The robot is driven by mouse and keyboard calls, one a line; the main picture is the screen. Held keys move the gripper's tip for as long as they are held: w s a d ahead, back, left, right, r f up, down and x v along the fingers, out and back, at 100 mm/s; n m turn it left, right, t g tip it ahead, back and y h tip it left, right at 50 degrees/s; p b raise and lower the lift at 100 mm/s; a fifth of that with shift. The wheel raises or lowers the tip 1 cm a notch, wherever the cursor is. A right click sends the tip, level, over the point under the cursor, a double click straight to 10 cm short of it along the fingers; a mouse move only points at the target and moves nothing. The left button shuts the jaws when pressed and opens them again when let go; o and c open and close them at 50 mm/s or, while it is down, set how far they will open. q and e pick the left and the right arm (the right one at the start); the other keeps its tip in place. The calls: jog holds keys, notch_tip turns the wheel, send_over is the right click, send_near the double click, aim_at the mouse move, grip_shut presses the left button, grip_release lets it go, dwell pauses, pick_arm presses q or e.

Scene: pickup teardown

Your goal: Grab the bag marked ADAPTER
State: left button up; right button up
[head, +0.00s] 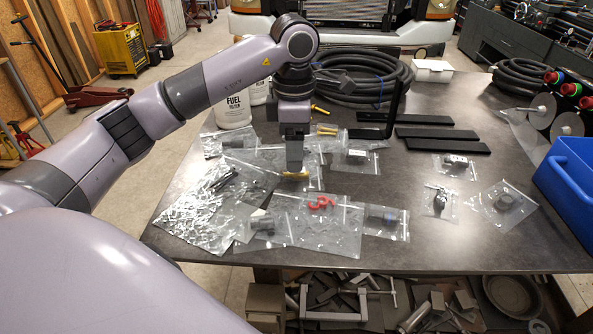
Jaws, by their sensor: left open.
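Several clear zip bags lie on the dark table. Any marking on them is too small to read, so I cannot tell which is marked ADAPTER. My left gripper (294,170) points straight down over the bag cluster, open, close above or at a bag with a brass-coloured part (298,175); contact cannot be told. My right gripper is not in view.
A white FUEL FILTER bottle (234,110) stands behind the bags at left. A coiled black hose (365,72), a black bracket (395,105) and flat black bars (441,134) lie behind. A blue bin (570,180) is at the right edge. The front right tabletop (470,240) is clear.

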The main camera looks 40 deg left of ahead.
pick_arm(q)
jog(key=f, duration=0.4)
jog(key=shift+w+d+f+p, duration=0.1)
jog(key=shift+w+f+p, duration=0.1)
jog(key=shift+f+p, duration=0.15)
jog(key=c, duration=1.1)
jog(key=shift+c, duration=0.2)
jog(key=shift+r, duration=0.1)
